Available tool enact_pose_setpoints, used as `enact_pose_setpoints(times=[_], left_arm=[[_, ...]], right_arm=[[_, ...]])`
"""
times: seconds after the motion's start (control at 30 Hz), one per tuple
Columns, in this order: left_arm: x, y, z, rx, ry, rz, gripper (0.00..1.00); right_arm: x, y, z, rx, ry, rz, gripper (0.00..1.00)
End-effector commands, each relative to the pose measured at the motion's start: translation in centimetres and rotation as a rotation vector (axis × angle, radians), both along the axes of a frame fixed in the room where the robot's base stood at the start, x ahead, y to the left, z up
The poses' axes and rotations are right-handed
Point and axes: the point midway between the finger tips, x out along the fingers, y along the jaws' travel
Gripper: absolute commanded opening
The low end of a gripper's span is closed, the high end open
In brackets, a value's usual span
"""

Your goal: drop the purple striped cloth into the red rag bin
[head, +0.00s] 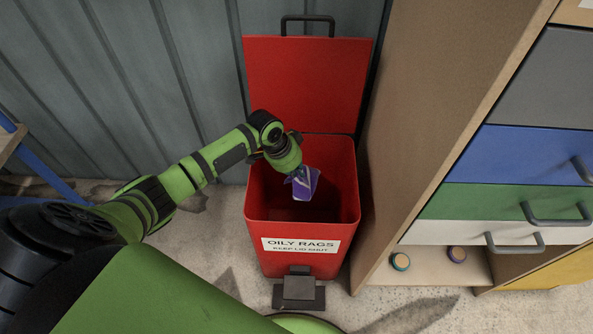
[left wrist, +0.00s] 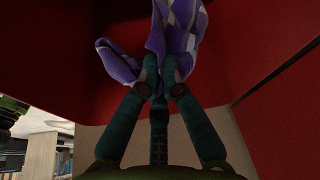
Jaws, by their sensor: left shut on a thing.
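The red rag bin (head: 302,238) stands on the floor at the middle of the head view. Its lid (head: 304,85) is up, and its front label reads "OILY RAGS, KEEP LID SHUT". My left gripper (head: 298,170) is over the bin's open mouth, pointing down. It is shut on the purple striped cloth (head: 304,186), which hangs from the fingertips. In the left wrist view the cloth (left wrist: 178,38) is bunched between the fingers (left wrist: 160,82), with red bin walls around it. The cloth's full lower part is hard to see. My right gripper is not in view.
A wooden cabinet (head: 440,110) with blue, green and white drawers stands close to the bin's right. Two small round items (head: 400,262) sit on its low shelf. A corrugated wall (head: 150,80) is behind. A pedal (head: 299,290) juts from the bin's front.

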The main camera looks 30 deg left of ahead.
Motion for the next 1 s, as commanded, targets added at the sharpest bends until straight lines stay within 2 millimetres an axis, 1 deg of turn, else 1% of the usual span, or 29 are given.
enact_pose_setpoints(times=[0.3, 0.33, 0.37, 0.4, 0.63, 0.67, 0.7, 0.73, 0.97, 1.0], left_arm=[[0.0, 0.02, -0.06, 0.0, 0.0, 0.0, 0.0], [0.0, 0.02, -0.06, 0.0, 0.0, 0.0, 0.19], [0.0, 0.01, -0.06, 0.0, 0.0, 0.0, 0.31], [0.0, 0.01, -0.06, 0.0, 0.0, 0.0, 0.34], [-0.01, 0.02, -0.07, 0.0, 0.0, 0.0, 0.34], [-0.01, 0.02, -0.07, 0.0, 0.0, 0.0, 0.46], [-0.01, 0.02, -0.07, 0.0, 0.0, 0.0, 0.62], [-0.01, 0.02, -0.07, 0.0, 0.0, 0.0, 0.64], [-0.01, 0.01, -0.07, 0.0, 0.0, 0.0, 0.64], [-0.01, 0.01, -0.08, 0.0, 0.0, 0.0, 0.76]], right_arm=[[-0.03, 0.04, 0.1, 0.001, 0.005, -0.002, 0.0], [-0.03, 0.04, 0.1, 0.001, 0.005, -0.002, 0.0], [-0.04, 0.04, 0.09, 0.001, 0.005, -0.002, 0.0], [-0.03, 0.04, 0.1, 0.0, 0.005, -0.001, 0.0], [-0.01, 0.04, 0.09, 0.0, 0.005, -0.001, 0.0], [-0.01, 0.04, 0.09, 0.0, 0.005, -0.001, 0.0], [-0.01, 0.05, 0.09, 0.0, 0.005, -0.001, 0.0], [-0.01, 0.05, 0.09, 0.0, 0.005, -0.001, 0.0], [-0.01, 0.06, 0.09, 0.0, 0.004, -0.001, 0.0], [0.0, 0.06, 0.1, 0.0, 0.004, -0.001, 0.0]])
